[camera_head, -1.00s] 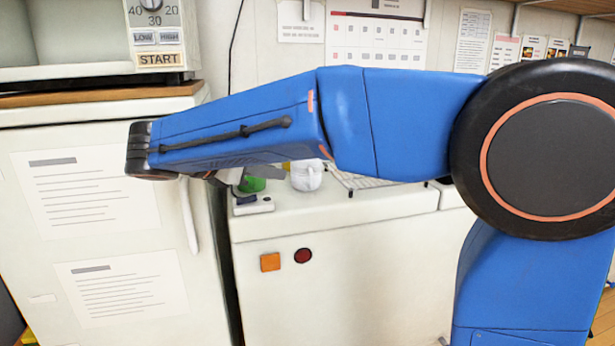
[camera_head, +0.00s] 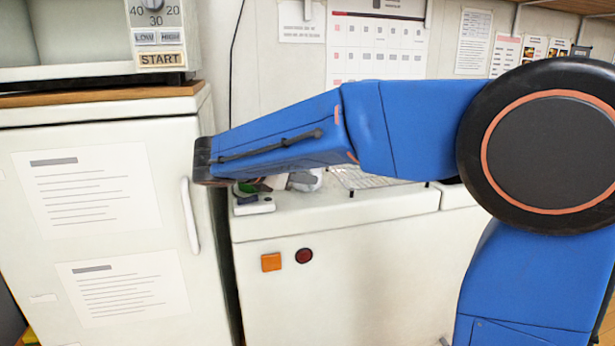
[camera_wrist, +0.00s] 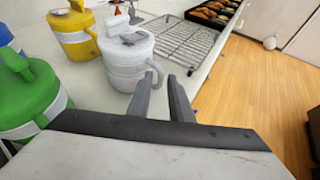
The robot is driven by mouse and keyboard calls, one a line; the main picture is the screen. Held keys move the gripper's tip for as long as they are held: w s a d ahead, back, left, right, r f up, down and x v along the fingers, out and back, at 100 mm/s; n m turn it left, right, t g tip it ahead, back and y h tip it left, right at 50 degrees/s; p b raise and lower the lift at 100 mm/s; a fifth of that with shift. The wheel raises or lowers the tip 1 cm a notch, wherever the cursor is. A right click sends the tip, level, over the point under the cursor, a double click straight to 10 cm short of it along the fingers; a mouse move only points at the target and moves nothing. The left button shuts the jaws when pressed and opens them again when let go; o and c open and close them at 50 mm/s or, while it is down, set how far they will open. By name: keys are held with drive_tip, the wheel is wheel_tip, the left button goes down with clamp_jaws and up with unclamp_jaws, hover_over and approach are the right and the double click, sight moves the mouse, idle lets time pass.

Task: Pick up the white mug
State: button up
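The white mug (camera_wrist: 127,60), a lidded, jug-like vessel, stands upright on the white counter in the wrist view. Its looped handle points right, toward my gripper. In the head view only a small part of the mug (camera_head: 318,178) shows behind my arm. My gripper (camera_wrist: 160,77) is open, with its two dark fingers apart. The fingertips are close to the handle; I cannot tell whether it lies between them or whether they touch. Nothing is held.
A green lidded jug (camera_wrist: 30,88) stands close on the left, with a yellow one (camera_wrist: 75,35) behind it. A wire rack (camera_wrist: 185,45) and a dark tray of food (camera_wrist: 215,12) lie beyond the mug. The counter's right edge drops to a wooden floor (camera_wrist: 250,85).

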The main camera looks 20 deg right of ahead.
drive_tip(key=shift+w+d+f, duration=0.15)
drive_tip(key=shift+w+d, duration=0.05)
drive_tip(key=shift+d, duration=0.1)
clamp_jaws()
